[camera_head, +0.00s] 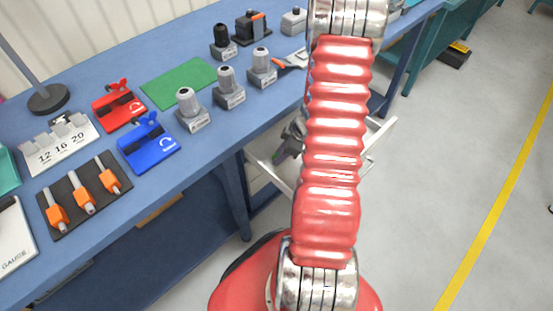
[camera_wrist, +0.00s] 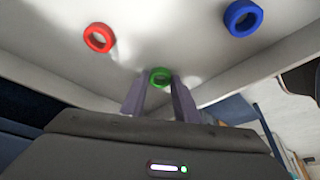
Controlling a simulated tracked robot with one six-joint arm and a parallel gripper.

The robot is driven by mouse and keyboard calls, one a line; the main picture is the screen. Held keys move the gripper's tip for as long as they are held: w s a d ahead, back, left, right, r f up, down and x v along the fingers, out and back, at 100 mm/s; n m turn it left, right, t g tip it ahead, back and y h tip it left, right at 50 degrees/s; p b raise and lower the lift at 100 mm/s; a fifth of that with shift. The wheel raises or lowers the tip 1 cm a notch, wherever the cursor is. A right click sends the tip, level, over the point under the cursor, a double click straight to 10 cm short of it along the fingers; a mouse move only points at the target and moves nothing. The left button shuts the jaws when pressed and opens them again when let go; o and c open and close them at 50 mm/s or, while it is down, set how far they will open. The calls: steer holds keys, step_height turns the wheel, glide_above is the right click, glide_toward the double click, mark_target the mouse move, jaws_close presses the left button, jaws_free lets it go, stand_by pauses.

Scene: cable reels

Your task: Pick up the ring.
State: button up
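In the wrist view, my gripper (camera_wrist: 160,86) has its two grey fingers apart. A small green ring (camera_wrist: 159,77) shows between and just beyond the fingertips; I cannot tell whether they touch it. A red ring (camera_wrist: 99,38) lies on the white surface to the upper left, and a blue ring (camera_wrist: 243,18) lies to the upper right. Both are clear of the fingers. In the head view, my gripper (camera_head: 281,156) is partly hidden behind my red arm, low beside the bench. The rings cannot be made out there.
The white surface is a tray (camera_wrist: 60,70) with raised edges. A blue workbench (camera_head: 190,65) carries several grey pegs, a green mat (camera_head: 180,82), a red fixture (camera_head: 119,107), a blue fixture (camera_head: 149,147) and a black board (camera_head: 115,203) with orange parts. Open floor is at right.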

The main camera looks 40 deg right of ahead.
steer(key=c, duration=0.5)
steer(key=shift+o, duration=0.2)
steer(key=shift+r, duration=0.1)
steer(key=shift+r, duration=0.5)
steer(key=s+d, duration=0.2)
steer(key=s, duration=0.1)
steer(key=shift+s+d, duration=0.25)
steer(key=shift+d, duration=0.05)
step_height(320, 180, up, 14)
steer(key=shift+w+a+f, duration=0.1)
steer(key=shift+w+a, duration=0.05)
steer(key=shift+a, duration=0.05)
